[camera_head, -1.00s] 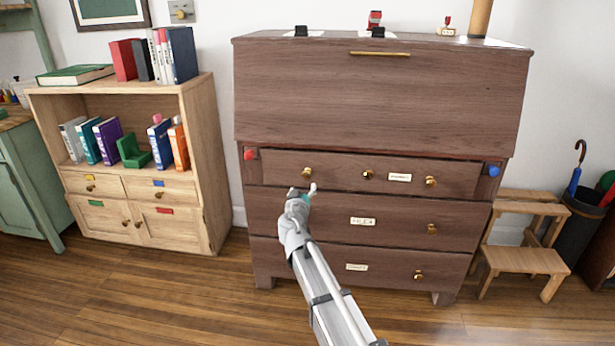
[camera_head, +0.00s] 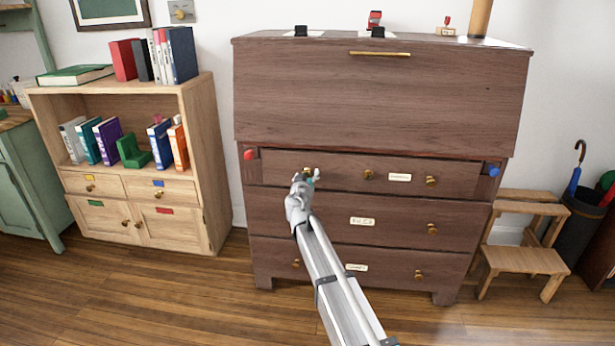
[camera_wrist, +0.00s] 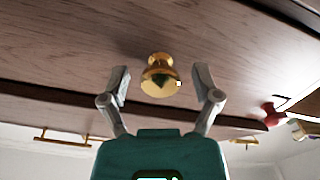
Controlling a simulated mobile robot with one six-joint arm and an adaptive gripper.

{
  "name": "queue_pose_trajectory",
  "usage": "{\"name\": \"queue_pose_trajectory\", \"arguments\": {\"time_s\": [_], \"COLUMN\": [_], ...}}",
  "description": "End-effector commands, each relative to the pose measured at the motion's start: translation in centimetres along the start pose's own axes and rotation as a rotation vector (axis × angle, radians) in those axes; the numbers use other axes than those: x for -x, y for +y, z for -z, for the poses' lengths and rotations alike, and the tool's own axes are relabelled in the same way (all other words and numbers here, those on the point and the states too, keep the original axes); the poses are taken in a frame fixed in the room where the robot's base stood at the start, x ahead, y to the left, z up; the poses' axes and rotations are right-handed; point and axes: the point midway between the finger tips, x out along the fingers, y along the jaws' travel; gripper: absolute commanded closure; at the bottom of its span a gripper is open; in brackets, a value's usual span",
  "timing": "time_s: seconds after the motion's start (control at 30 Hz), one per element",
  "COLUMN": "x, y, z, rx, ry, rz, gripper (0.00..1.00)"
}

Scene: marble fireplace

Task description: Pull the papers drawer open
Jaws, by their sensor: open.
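The dark wooden bureau (camera_head: 380,105) has three drawers below its slanted front, all flush. The top drawer (camera_head: 335,172) carries a white label (camera_head: 400,177) too small to read, and brass knobs. My gripper (camera_head: 310,177) is at the top drawer's left brass knob (camera_head: 308,171), partly covering it in the head view. In the wrist view that knob (camera_wrist: 159,72) sits between the two spread fingers, which stand apart from it on both sides. The middle drawer (camera_head: 290,212) and bottom drawer (camera_head: 320,262) also carry small labels, which I cannot read clearly.
A red-tipped pull (camera_head: 249,154) and a blue-tipped pull (camera_head: 493,170) flank the top drawer. A low bookcase (camera_head: 215,150) stands left, a wooden step stool (camera_head: 525,260) right. The wooden floor (camera_head: 180,300) in front is clear.

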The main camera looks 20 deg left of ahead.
Motion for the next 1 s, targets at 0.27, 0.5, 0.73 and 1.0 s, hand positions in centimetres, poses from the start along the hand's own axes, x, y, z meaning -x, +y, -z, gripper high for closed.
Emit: {"name": "queue_pose_trajectory", "arguments": {"time_s": [0.27, 0.5, 0.73, 1.0], "x": [0.0, 0.0, 0.2, 3.0], "y": [0.0, -0.1, 0.2, 0.1], "z": [0.0, 0.0, -0.1, -0.1], "rx": [0.0, 0.0, 0.0, 0.0], "ry": [0.0, 0.0, 0.0, 0.0], "rz": [0.0, 0.0, -0.002, -0.001], "gripper": [0.55, 0.99, 1.0, 1.0]}}
